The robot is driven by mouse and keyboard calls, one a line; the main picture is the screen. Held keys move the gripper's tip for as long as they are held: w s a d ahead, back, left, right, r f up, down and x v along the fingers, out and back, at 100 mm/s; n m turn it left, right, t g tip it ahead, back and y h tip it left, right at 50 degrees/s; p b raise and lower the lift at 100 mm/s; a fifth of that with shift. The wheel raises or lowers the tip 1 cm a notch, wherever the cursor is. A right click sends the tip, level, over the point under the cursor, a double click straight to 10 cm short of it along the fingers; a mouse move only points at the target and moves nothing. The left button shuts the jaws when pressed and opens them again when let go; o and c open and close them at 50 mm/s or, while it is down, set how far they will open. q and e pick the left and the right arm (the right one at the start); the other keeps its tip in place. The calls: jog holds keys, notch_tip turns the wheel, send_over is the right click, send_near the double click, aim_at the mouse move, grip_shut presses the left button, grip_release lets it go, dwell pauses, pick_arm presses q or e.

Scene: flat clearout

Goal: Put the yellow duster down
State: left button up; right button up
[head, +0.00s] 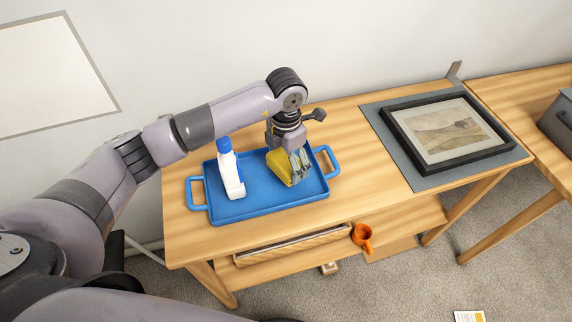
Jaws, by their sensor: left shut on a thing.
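The yellow duster (279,168) is at the right part of the blue tray (255,208), on a wooden table. My left gripper (297,168) points down over the tray and is shut on the duster. Its fingers cover part of the duster. I cannot tell whether the duster touches the tray floor. My right gripper is not in view.
A white bottle with a blue cap (231,175) stands in the tray left of the duster. A framed picture (447,130) lies on a grey mat (398,158) to the right. Bare tabletop (350,165) lies between tray and mat.

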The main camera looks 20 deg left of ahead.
pick_arm(q)
notch_tip(320, 180, down, 2)
jog(key=shift+f, duration=0.25)
jog(key=shift+f, duration=0.1)
jog(key=shift+f, duration=0.15)
jog(key=o, duration=1.1)
jog(key=shift+o, duration=0.2)
